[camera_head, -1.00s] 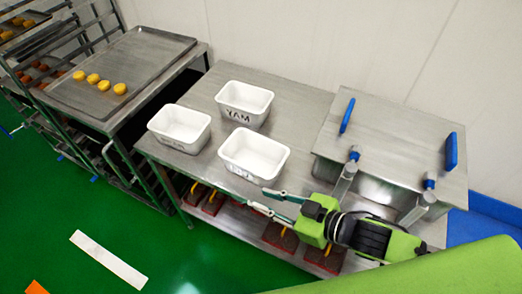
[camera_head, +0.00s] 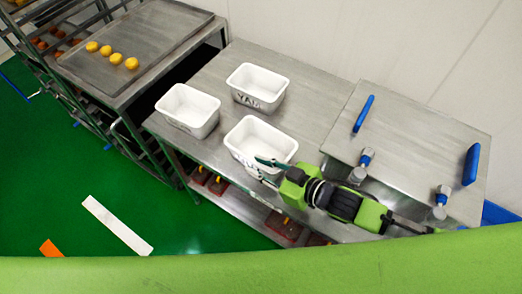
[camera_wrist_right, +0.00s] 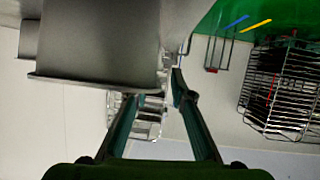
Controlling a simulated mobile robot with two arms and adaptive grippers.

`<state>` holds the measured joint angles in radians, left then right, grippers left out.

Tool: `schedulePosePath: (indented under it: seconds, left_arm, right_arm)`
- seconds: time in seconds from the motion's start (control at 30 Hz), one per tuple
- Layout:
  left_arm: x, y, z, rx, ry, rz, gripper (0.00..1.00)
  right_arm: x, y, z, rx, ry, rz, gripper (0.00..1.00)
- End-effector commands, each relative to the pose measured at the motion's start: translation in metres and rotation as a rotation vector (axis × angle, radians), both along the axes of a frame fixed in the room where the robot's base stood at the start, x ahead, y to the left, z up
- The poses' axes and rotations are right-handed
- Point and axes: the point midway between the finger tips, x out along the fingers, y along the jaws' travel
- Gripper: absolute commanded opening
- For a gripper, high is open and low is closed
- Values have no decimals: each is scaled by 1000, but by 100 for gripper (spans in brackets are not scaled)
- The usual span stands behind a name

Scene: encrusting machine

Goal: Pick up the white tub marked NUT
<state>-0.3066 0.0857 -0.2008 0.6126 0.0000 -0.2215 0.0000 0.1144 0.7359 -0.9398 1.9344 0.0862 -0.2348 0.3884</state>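Three white tubs stand on the steel table. The front tub (camera_head: 262,138) is nearest my right gripper (camera_head: 254,165); the marking on its front is partly covered and I cannot read it. The back tub (camera_head: 257,86) reads YAM. The label of the left tub (camera_head: 188,108) is too small to read. My right gripper is open and empty, its fingers at the front tub's near right side; one finger overlaps the rim in the picture, and contact cannot be told. In the right wrist view, the open fingers (camera_wrist_right: 152,88) lie beside a grey, shaded box-like thing (camera_wrist_right: 100,45). My left gripper is out of view.
A steel machine cover (camera_head: 410,140) with blue handles adjoins the table (camera_head: 310,80) on the right. A tray (camera_head: 150,50) with yellow pieces stands at the left beside a rack (camera_head: 60,85). Red-brown items sit on the shelf below. A wire basket (camera_wrist_right: 285,90) shows in the wrist view.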

Motion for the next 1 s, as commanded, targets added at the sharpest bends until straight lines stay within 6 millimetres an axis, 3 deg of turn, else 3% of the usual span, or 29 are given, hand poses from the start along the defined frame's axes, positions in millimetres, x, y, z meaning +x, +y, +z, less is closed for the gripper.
schedulePosePath:
  seconds: [0.23, 0.47, 0.77, 0.83, 0.87, 1.0]
  left_arm:
    - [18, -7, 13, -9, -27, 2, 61]
    - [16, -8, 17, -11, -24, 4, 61]
    - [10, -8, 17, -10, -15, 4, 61]
    - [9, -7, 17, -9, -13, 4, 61]
    - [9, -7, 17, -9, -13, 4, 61]
    - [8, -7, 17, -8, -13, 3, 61]
  right_arm:
    - [20, 13, -5, 1, -2, 0, 22]
    - [36, 29, -17, 0, -1, 0, 22]
    - [38, 31, -20, -1, 0, 0, 22]
    - [38, 31, -20, -1, 0, 0, 3]
    - [38, 31, -20, -1, 0, 0, 0]
    - [38, 31, -20, -1, 0, 0, 0]
